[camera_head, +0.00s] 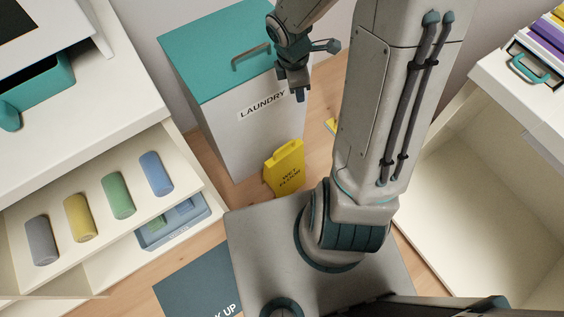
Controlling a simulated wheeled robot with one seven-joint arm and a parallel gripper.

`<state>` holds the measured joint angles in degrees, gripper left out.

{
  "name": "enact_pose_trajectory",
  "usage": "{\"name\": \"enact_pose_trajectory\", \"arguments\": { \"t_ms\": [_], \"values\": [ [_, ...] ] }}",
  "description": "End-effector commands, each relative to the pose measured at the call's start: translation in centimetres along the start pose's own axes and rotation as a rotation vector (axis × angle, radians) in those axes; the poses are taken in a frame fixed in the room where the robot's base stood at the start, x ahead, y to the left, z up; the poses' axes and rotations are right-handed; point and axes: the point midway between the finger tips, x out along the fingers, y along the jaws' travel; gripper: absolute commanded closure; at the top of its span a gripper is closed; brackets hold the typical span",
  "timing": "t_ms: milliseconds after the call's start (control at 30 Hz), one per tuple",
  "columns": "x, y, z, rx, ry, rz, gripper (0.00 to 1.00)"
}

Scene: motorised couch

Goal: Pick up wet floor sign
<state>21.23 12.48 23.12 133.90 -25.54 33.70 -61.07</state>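The yellow wet floor sign (285,168) stands on the wood floor in front of the laundry bin, near the middle of the view. Its lettering is on the side facing me, and a handle-like slot shows at its top. My gripper (300,94) hangs above and beyond the sign, in front of the upper part of the laundry bin and apart from the sign. Its fingers point down and are small and dark here, so I cannot tell whether they are open or shut. I see nothing held in it.
The white laundry bin (248,128) with a teal lid (215,48) stands behind the sign. An open drawer at left holds several coloured rolls. A dark mat (200,285) lies at the front. A white open cabinet (490,190) is at right. A small yellow item (331,126) is partly hidden by my arm.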

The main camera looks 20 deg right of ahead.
Motion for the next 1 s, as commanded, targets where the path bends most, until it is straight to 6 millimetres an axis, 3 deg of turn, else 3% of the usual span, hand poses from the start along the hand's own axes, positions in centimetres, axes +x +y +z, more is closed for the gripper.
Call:
{"name": "enact_pose_trajectory", "arguments": {
  "t_ms": [33,200,300,400,533,667,1000],
  "values": [
    [4.3,-0.1,-0.7,-0.058,0.015,-0.017,0.63],
    [12.1,0.0,-2.7,-0.269,0.072,-0.041,0.63],
    [15.6,0.0,-3.7,-0.37,0.107,-0.046,0.63],
    [18.0,0.0,-4.5,-0.444,0.136,-0.046,0.63],
    [19.7,0.0,-5.1,-0.502,0.158,-0.043,0.63],
    [21.0,-0.1,-5.4,-0.521,0.167,-0.042,0.63],
    [26.9,-0.7,-6.4,-0.522,0.166,-0.043,0.63]
  ]
}}
